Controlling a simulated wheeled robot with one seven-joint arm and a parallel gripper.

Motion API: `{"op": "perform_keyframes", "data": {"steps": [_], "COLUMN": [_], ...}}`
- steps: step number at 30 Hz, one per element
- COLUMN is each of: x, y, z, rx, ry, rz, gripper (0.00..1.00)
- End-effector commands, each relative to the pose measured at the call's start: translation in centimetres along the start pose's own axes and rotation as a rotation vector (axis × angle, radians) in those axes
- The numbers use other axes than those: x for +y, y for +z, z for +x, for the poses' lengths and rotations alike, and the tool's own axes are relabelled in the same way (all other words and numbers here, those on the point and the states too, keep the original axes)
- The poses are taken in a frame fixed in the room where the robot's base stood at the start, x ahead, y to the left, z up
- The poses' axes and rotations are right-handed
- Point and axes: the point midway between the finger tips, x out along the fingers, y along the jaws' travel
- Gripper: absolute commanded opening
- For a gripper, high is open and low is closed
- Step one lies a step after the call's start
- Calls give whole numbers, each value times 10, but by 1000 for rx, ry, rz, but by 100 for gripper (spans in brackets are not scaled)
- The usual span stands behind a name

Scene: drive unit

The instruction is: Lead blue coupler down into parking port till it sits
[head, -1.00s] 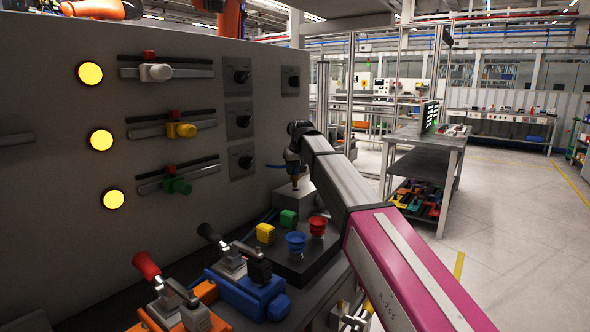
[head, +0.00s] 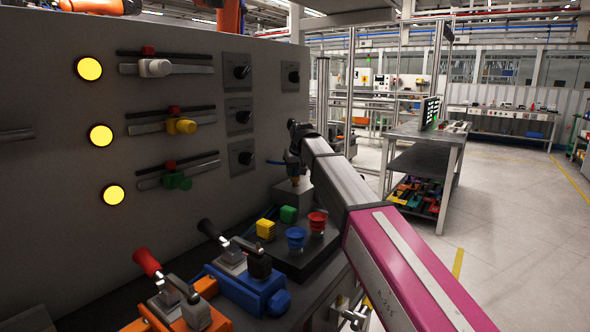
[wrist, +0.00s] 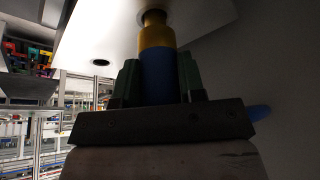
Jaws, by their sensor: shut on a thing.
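My gripper (wrist: 159,82) has its green fingers shut on the sides of the blue coupler (wrist: 160,66) in the wrist view. The coupler has a blue body and a brass-coloured nose (wrist: 155,34). The narrow end of the nose meets the pale face of the parking block (wrist: 117,32); the port there is covered, and I cannot tell how deep the nose is. In the head view the coupler (head: 294,181) points down at the top of the grey block (head: 296,196). My arm hides part of the block and the gripper fingers in that view.
An open dark hole (wrist: 100,62) is in the same pale face. Toggle clamps (head: 240,250) are nearer. The panel (head: 60,150) rises to the left.

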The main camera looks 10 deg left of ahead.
Motion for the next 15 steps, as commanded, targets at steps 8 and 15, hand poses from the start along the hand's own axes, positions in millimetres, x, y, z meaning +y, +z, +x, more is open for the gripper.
{"op": "perform_keyframes", "data": {"steps": [8, 15], "x": [0, 0], "y": [3, 6], "z": [8, 14], "rx": [1, 2], "ry": [0, 0], "rz": [0, 0], "gripper": [8, 8]}}
